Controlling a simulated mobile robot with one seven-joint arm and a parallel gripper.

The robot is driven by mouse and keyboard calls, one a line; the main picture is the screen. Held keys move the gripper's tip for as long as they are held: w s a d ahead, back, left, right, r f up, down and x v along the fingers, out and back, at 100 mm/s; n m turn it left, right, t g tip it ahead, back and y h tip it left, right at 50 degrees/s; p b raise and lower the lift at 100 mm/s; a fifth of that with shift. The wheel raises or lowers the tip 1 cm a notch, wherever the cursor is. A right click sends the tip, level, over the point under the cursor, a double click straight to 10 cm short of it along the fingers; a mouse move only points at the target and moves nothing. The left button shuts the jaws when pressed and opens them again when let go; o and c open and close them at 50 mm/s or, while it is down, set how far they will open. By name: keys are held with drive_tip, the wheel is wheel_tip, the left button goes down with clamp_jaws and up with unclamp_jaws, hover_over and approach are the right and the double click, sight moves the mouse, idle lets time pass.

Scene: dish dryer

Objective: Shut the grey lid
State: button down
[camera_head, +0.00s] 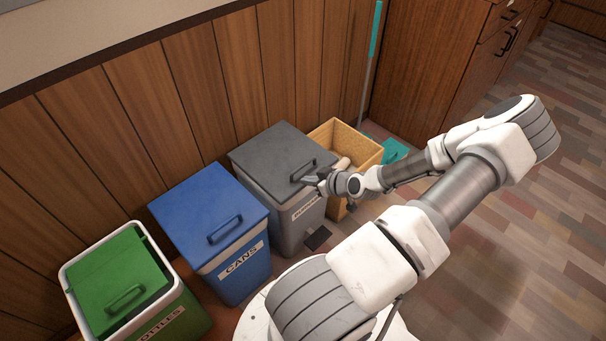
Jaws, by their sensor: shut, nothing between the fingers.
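The grey lid (272,152) lies flat on top of the grey bin (262,200), which stands against the wall. From this view the lid looks down on the bin, with no gap that I can make out. The lid has a dark handle at its right front. My gripper (314,180) is shut and empty at the lid's right front edge, close to the handle. I cannot tell whether it touches the lid or handle. The bin's front label is partly hidden.
A blue bin (238,270) labelled CANS and a green-lidded bin (120,285) stand to the left. An open yellow crate (352,140) with items inside stands to the right. A teal-handled broom (374,40) leans behind it. The floor at right is clear.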

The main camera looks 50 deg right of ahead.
drive_tip(key=shift+f, duration=0.3)
drive_tip(key=shift+s+f, duration=0.1)
idle(0.4)
